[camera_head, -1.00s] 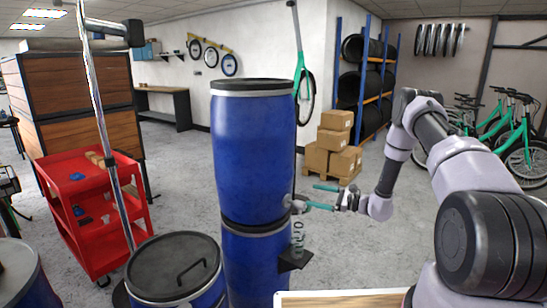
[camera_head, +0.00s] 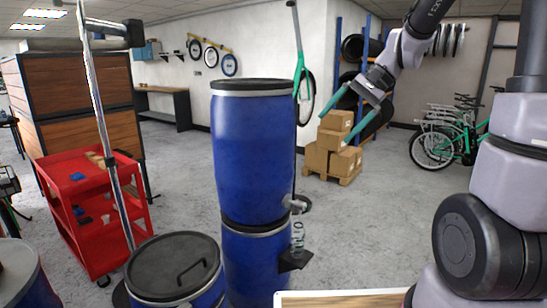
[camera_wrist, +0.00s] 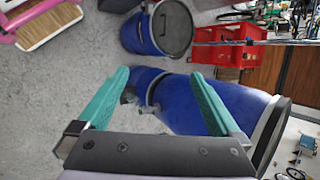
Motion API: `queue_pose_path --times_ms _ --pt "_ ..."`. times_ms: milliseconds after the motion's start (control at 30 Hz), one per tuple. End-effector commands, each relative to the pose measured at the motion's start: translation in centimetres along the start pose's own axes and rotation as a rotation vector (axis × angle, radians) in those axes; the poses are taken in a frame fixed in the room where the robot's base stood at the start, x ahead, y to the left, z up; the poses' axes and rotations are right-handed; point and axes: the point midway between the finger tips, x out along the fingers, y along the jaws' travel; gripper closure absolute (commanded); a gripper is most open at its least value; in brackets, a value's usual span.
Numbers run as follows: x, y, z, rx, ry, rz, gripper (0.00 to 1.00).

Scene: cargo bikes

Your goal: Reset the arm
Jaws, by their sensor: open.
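My gripper (camera_head: 344,119) is raised at the upper right in the head view, in front of the cardboard boxes from this angle. Its two green fingers are spread apart with nothing between them. In the wrist view my gripper (camera_wrist: 160,100) is also open and empty. A stack of two blue barrels (camera_head: 252,150) stands left of the gripper in the head view, with a tap (camera_head: 297,205) on its right side. The barrels (camera_wrist: 185,105) lie behind the fingers in the wrist view, apart from them.
A lidded blue barrel (camera_head: 172,270) stands at the front, beside a metal pole (camera_head: 100,120). A red cart (camera_head: 85,215) is at the left. Cardboard boxes (camera_head: 345,162) sit on a pallet, with green bikes (camera_head: 450,145) further right. Floor (camera_head: 385,225) right of the barrels is clear.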

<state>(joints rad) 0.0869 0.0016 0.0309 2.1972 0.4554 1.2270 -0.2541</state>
Motion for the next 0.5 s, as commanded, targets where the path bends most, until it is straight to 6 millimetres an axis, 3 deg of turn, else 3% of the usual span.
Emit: queue_pose_path --times_ms 200,500 --pt "-5.0 2.8 4.9 -0.167 0.228 0.092 0.00" --pt "-10.2 7.2 9.4 -0.351 0.534 0.166 0.00"
